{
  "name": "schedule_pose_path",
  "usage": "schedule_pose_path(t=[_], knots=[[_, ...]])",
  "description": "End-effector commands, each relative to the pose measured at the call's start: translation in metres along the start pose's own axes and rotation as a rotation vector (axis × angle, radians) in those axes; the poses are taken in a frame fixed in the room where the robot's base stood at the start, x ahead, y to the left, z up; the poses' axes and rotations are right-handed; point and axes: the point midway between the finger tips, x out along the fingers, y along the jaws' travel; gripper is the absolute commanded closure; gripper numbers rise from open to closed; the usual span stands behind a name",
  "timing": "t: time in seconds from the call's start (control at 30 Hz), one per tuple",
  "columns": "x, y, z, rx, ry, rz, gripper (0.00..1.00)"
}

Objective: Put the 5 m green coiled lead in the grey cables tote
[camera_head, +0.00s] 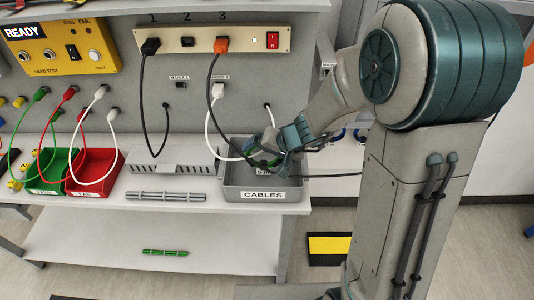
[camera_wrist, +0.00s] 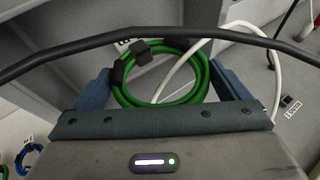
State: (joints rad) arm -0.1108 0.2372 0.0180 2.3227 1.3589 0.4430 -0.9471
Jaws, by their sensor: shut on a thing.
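The green coiled lead (camera_wrist: 204,78) is a round ring with black ties or ends at its upper left. It lies between the blue fingers of my gripper (camera_wrist: 166,88), which is shut on it. In the head view my gripper (camera_head: 271,157) is over the grey cables tote (camera_head: 232,191), and only a bit of green shows beside the fingers. The tote stands at the right end of the bench, with a CABLES label on its front. My gripper hides part of its inside, and I cannot tell whether the coil touches it.
A black cable (camera_wrist: 90,42) crosses in front of the coil in the wrist view, and a white cable (camera_wrist: 180,62) passes by the coil. Green (camera_head: 55,165) and red (camera_head: 92,168) bins stand to the left. A grey box (camera_head: 172,160) is beside the tote.

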Motion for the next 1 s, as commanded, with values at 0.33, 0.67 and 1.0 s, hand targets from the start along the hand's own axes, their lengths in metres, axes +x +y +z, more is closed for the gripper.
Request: schedule_pose_path(t=[0.33,0.67,1.0], knots=[[0.002,0.001,0.001,0.0,0.0,0.0,0.0],[-0.005,-0.001,-0.001,0.0,0.002,-0.001,0.0],[-0.065,-0.001,-0.002,-0.001,0.006,-0.001,0.0]])
